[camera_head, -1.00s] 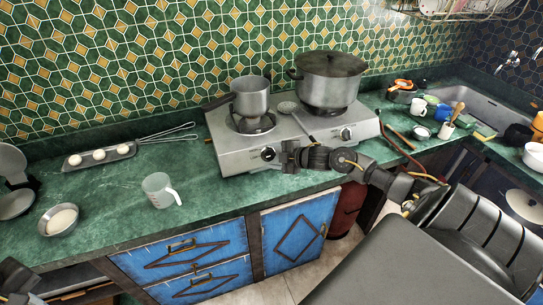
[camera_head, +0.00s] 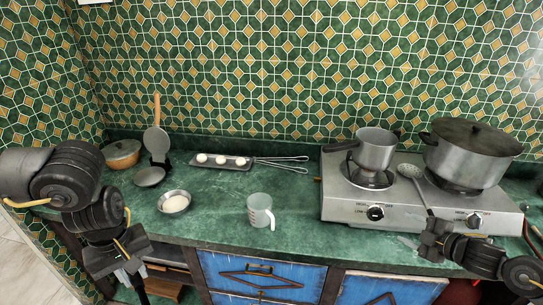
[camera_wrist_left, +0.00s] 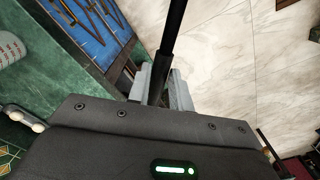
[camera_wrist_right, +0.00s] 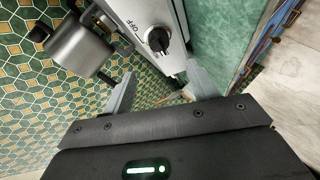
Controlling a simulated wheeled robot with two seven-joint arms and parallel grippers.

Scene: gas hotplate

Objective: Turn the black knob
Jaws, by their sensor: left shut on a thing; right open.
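The gas hotplate (camera_head: 345,212) has two black knobs on its front. The left black knob (camera_head: 375,213) is below the saucepan; the right one (camera_head: 475,220) is below the big pot. My right gripper (camera_head: 412,242) is open, in front of the hotplate, low and right of the left knob. In the right wrist view, a black knob (camera_wrist_right: 157,40) beside an "OFF" mark lies beyond my open right fingers (camera_wrist_right: 160,85), apart from them. My left gripper (camera_head: 137,272), at the far left, is shut on a thin black rod (camera_wrist_left: 172,35), whose far end is out of view.
A saucepan (camera_head: 376,150) and a lidded pot (camera_head: 468,155) stand on the hotplate, with a slotted ladle (camera_head: 411,172) between them. A measuring cup (camera_head: 260,210), a bowl (camera_head: 174,202) and an egg tray (camera_head: 222,161) are on the counter. Blue cabinets (camera_head: 265,272) are below.

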